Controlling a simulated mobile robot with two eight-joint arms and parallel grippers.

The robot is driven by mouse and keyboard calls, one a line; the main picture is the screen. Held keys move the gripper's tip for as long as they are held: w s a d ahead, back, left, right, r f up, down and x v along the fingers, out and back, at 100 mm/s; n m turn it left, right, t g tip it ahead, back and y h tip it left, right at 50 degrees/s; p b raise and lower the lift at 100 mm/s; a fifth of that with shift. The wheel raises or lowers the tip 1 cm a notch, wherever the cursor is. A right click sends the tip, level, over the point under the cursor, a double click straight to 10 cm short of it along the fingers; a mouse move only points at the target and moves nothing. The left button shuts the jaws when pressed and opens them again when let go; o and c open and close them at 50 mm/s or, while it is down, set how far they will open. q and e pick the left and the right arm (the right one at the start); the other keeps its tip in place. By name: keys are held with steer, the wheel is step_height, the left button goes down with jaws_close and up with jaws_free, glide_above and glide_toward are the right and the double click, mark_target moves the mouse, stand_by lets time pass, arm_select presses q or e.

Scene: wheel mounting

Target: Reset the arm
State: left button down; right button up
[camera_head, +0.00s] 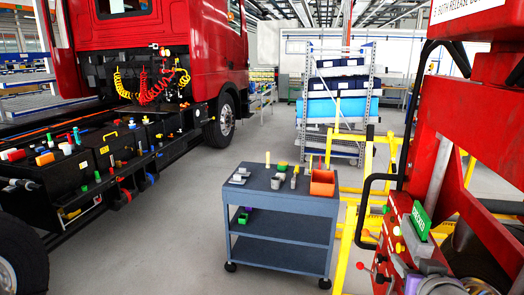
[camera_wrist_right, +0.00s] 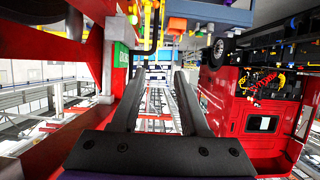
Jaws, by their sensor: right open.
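My right gripper (camera_wrist_right: 158,73) shows its two grey fingers in the right wrist view, spread apart with nothing between them. In the head view the right gripper (camera_head: 413,258) is low at the right, in front of the red machine (camera_head: 450,165), and partly hard to make out against it. A green box (camera_head: 420,220) on the machine is just above it; the green box also shows in the wrist view (camera_wrist_right: 120,62), left of the fingers. I cannot tell whether the gripper touches the machine. My left gripper is not in view.
A blue-grey cart (camera_head: 280,196) with an orange bin (camera_head: 322,183) and small parts stands in the middle. A red truck (camera_head: 160,50) with a tool-laden chassis is at the left. Yellow rails (camera_head: 350,225) stand beside the machine. A shelf rack (camera_head: 337,95) is behind. Floor left of the cart is clear.

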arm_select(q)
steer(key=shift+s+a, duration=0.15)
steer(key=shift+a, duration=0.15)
arm_select(e)
steer(key=s+a+f+n+g+y, duration=0.1)
steer(key=s+a+f, duration=0.3)
steer(key=f, duration=0.4)
steer(key=s+a+f+n+g+y, duration=0.1)
steer(key=s+a+f+g, duration=0.2)
steer(key=f, duration=0.6)
steer(key=s+a+f+g+y, duration=0.1)
steer(key=s+a+f+g, duration=0.1)
steer(key=s+a+f, duration=0.3)
step_height(320, 180, down, 4)
steer(key=shift+s+a+r+n+g, duration=0.2)
steer(key=shift+s+a+n+g, duration=0.15)
steer(key=shift+s, duration=0.6)
